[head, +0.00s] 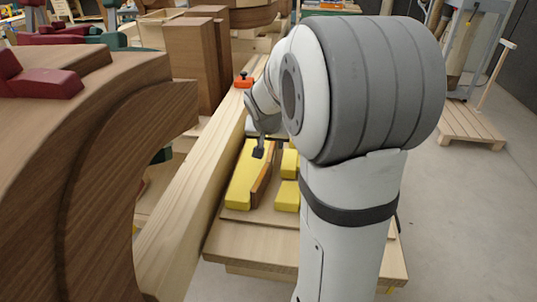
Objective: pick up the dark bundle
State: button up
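I cannot pick out the dark bundle with certainty in the head view; my arm covers much of the middle. My gripper (262,149) shows small, with a dark fingertip over the far part of a low wooden table. It is above or beside a brown upright board (262,186) and a long yellow block (241,180). Whether it touches either is not clear. The second finger is not clear, so I cannot tell if it is open or shut.
Two more yellow blocks (286,196) lie right of the board on the wooden table (252,242). A long pale beam (190,222) runs along its left. A large curved wooden form (85,175) fills the left.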

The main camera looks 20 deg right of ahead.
aim_at(271, 151)
jog(key=x, duration=0.4)
jog(key=shift+f+p, duration=0.25)
jog(key=shift+p, duration=0.1)
jog(key=shift+f+b, duration=0.25)
jog(key=shift+b, duration=0.3)
dwell(0.4)
grip_shut()
dwell(0.3)
